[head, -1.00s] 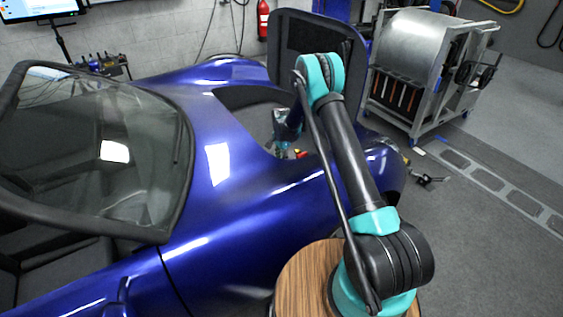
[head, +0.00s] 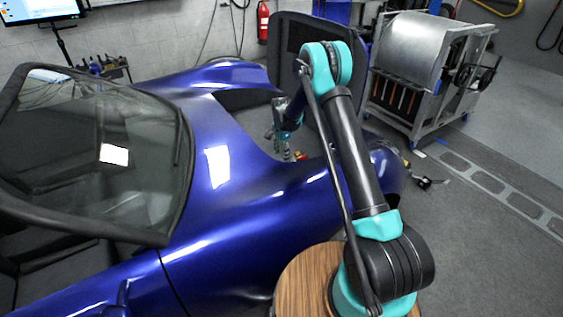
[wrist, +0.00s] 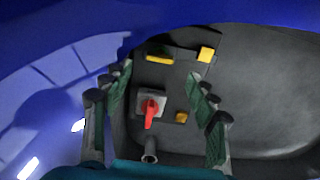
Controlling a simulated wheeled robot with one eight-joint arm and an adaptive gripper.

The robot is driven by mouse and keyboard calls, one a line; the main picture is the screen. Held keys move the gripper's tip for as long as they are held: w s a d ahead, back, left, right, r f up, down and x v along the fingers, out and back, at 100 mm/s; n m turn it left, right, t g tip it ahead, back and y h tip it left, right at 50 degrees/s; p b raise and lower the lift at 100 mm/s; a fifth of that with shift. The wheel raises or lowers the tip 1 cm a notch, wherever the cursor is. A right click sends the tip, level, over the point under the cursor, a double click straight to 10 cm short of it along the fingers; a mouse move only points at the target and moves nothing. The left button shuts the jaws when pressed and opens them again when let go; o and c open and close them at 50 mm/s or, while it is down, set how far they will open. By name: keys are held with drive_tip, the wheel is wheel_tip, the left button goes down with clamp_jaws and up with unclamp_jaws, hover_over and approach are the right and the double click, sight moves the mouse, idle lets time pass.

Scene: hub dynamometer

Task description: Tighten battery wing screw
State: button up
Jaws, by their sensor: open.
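A red wing-shaped handle (wrist: 150,113), seemingly the battery wing screw, stands on a small grey plate (wrist: 161,97) in the car's dark bay. My gripper (wrist: 160,76) is open, with one green-padded finger on each side of the red handle in the wrist view. Nothing is between the pads, and I cannot tell the height gap to the handle. In the head view, my gripper (head: 287,152) hangs over the opening in the blue car (head: 235,170). A bit of red shows just beside the fingers; the rest of the bay is hidden by bodywork and my arm.
Yellow pieces (wrist: 206,54) lie around the handle, and a grey cylindrical stub (wrist: 150,151) stands just below it in the wrist view. Blue bodywork borders the opening. A dark raised panel (head: 290,40) is behind my arm. A metal dynamometer cart (head: 425,75) stands at the back right.

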wheel_tip(320, 180, up, 6)
drive_tip(key=shift+f, duration=0.1)
idle(0.4)
drive_tip(key=s+d+r+n+t, duration=0.2)
drive_tip(key=s+d+r+n, duration=0.4)
drive_tip(key=s+d+r, duration=1)
drive_tip(key=s+d+f+n+t, duration=0.1)
drive_tip(key=s+d+n, duration=0.1)
drive_tip(key=s, duration=1.1)
drive_tip(key=s+d+f+n+t, duration=0.1)
drive_tip(key=s+d+f+n, duration=0.1)
drive_tip(key=s, duration=1.1)
drive_tip(key=d+n, duration=0.1)
drive_tip(key=d, duration=0.1)
drive_tip(key=shift+d, duration=0.35)
